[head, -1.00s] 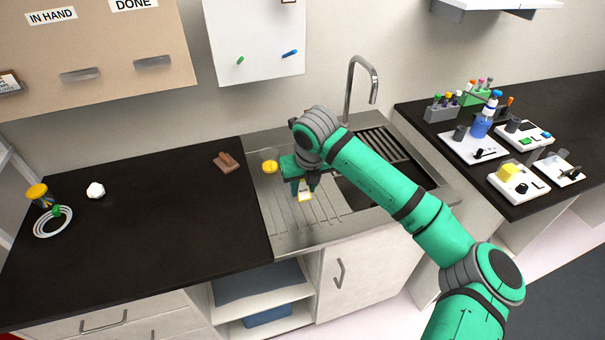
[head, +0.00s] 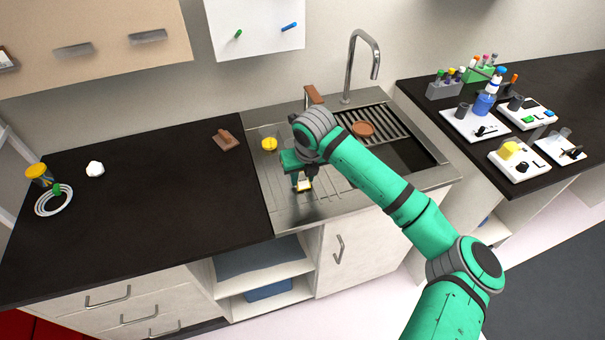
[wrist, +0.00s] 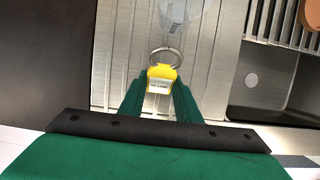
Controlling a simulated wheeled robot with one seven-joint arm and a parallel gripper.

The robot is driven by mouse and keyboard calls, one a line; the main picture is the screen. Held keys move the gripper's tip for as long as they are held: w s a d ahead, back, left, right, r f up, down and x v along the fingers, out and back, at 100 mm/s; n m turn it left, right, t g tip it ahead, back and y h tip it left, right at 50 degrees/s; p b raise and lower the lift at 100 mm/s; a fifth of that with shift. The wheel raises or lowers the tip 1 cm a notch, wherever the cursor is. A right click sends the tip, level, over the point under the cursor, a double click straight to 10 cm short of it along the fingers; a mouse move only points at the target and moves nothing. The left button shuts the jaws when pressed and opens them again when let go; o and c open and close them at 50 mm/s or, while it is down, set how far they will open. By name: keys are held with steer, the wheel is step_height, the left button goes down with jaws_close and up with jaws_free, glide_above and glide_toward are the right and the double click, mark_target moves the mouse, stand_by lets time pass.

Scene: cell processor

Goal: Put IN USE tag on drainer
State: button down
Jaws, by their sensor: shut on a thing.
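My gripper (head: 303,183) is shut on a yellow tag (wrist: 161,80) with a white label; its print is too small to read. A metal ring (wrist: 167,57) sticks out past the fingertips. The tag also shows in the head view (head: 304,187). The gripper points down over the ribbed steel drainer (head: 285,215) left of the sink basin. The wrist view shows the drainer's ribs (wrist: 121,65) behind the tag. I cannot tell whether the tag touches the steel.
A yellow-topped item (head: 269,144) stands on the drainer behind my gripper; a clear vessel (wrist: 181,12) shows in the wrist view. A brown dish (head: 362,129) lies on the slotted rack (head: 390,125). The tall faucet (head: 352,65) rises behind. The drainer's front is clear.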

steer(key=c, duration=1.2)
jaws_free()
steer(key=v, duration=1.1)
steer(key=shift+f, duration=0.1)
